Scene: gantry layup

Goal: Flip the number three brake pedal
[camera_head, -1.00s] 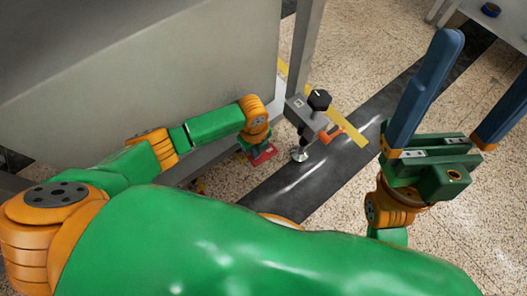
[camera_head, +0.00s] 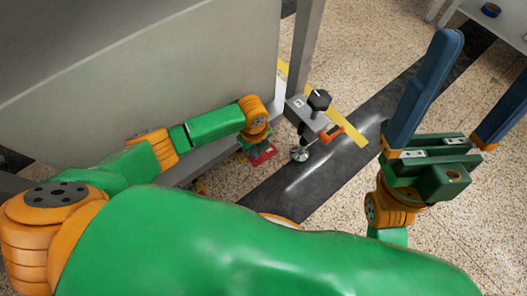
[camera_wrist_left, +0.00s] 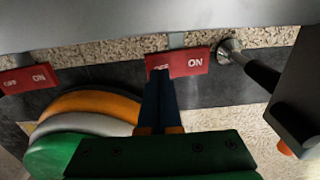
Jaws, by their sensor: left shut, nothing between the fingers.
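My left gripper (camera_wrist_left: 160,88) is shut and empty, its dark blue fingers pressed together. In the left wrist view its tips overlap the OFF side of a red brake pedal (camera_wrist_left: 189,62) marked OFF and ON. I cannot tell whether they touch it. In the head view this red pedal (camera_head: 263,154) shows low beside the grey gantry leg, just below my left wrist; the fingers are mostly hidden there. A second red OFF/ON pedal (camera_wrist_left: 28,79) is at the left of the wrist view. No pedal number is readable. My right gripper (camera_head: 450,95) is open and empty, fingers pointing up.
A grey panel and frame (camera_head: 160,70) stand close beside my left arm. A levelling foot (camera_head: 300,154) with a black knob (camera_head: 319,99) and orange lever (camera_head: 331,133) is just right of the pedal. A dark floor strip (camera_head: 340,160) runs past. Speckled floor is open at right.

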